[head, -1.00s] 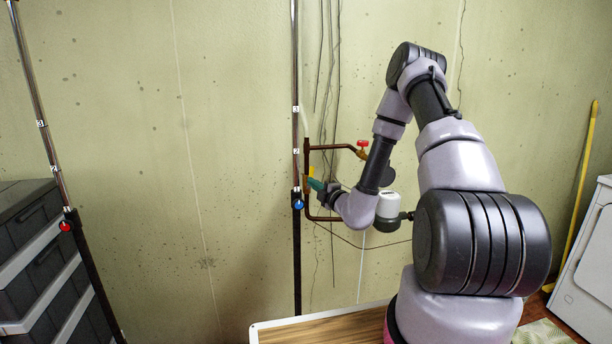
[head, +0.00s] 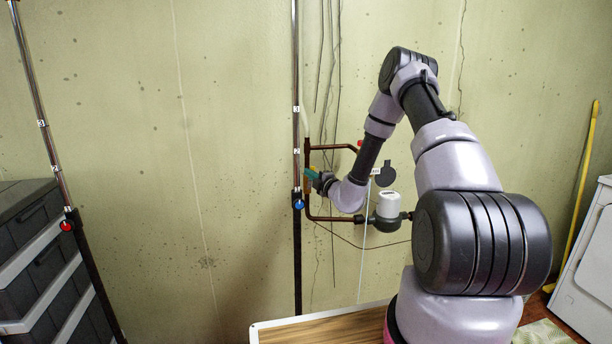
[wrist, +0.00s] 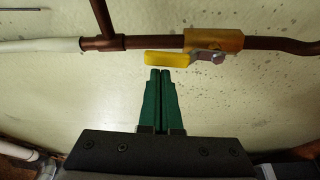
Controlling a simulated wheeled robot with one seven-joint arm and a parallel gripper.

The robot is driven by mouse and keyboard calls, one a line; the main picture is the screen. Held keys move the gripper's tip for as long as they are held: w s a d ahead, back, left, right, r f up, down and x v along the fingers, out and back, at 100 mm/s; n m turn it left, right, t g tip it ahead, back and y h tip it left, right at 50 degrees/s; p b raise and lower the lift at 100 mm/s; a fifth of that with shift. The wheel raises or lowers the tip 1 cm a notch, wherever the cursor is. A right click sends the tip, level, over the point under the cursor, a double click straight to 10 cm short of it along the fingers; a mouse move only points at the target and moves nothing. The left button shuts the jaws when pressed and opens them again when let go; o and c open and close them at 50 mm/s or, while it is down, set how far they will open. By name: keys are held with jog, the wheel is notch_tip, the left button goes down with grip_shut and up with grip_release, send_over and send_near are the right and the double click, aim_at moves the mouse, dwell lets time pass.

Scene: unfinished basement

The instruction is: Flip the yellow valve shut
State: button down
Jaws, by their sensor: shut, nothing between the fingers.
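The yellow valve handle (wrist: 167,58) shows in the wrist view, lying nearly along the copper pipe, just below it in the picture. It joins a brass valve body (wrist: 214,41) by a bolt at its right end. My gripper (wrist: 160,72) is shut and empty, its green fingertips just below the yellow handle; I cannot tell whether they touch it. In the head view my gripper (head: 309,173) is at the copper pipe on the wall, and the yellow handle is mostly hidden behind the fingers.
A water meter (head: 388,205) hangs on the pipe, right of my gripper. A chrome pole (head: 296,120) with a blue knob (head: 298,204) stands just left of it. A wooden tabletop (head: 320,328) is below. Dark drawers (head: 35,250) stand at left, a white appliance (head: 590,265) at right.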

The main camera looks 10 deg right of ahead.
jog(key=shift+d+m+t, duration=0.3)
jog(key=shift+d+m, duration=0.2)
jog(key=shift+m, duration=0.3)
jog(key=d+f+m+t+h, duration=0.3)
jog(key=d+f+m+h, duration=0.2)
jog(key=m, duration=1.2)
jog(key=shift+d+f+t, duration=0.25)
jog(key=shift+d+t, duration=0.15)
jog(key=shift+d, duration=0.55)
jog(key=shift+f, duration=0.1)
